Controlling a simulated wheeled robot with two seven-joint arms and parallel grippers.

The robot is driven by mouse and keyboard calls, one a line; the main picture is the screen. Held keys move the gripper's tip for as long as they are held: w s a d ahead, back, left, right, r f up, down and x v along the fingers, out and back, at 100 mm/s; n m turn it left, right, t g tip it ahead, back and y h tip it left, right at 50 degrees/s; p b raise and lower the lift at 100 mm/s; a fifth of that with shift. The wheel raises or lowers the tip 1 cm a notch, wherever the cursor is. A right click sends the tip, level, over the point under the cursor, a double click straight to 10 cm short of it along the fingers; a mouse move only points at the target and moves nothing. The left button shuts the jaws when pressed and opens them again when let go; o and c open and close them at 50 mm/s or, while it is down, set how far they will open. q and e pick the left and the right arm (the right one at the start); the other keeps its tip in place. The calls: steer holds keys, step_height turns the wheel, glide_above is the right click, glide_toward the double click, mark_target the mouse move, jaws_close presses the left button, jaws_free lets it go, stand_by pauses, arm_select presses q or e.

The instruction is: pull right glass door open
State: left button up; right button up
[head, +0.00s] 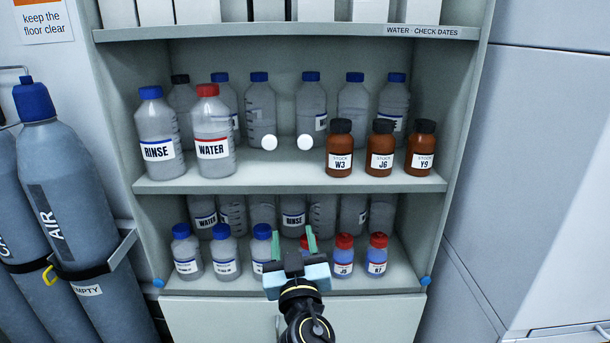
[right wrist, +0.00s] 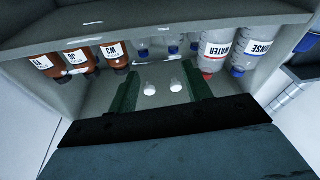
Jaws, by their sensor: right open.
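The cabinet's two glass doors are clear and hard to make out, and appear shut. The right glass door's round white knob (head: 305,142) sits just right of the left door's matching knob (head: 269,142). My right gripper (head: 295,243) is open and empty, lower in the head view than both knobs, with its green fingers pointing at the cabinet. In the right wrist view, which is upside down, the right door's knob (right wrist: 149,89) and the left door's knob (right wrist: 175,86) both show between the open fingers (right wrist: 162,90), beyond the tips. My left gripper is not in view.
Behind the glass stand brown stock bottles (head: 381,152), a RINSE bottle (head: 159,130), a WATER bottle (head: 212,135) and several clear bottles. Grey gas cylinders (head: 70,200) stand at the left. A plain pale panel (head: 530,180) flanks the cabinet at the right.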

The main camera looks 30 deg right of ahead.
mark_target(305, 144)
step_height(305, 144, up, 10)
steer(key=s+d+m+t+h, duration=0.1)
steer(key=s+m+h, duration=0.2)
steer(key=p+x, duration=0.6)
steer(key=x, duration=0.6)
steer(key=shift+w+d, duration=0.15)
steer(key=shift+w, duration=0.1)
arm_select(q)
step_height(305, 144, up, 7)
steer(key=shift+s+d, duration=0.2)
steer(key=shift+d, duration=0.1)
arm_select(e)
steer(key=shift+w+d, duration=0.2)
steer(key=shift+w, duration=0.1)
jaws_close()
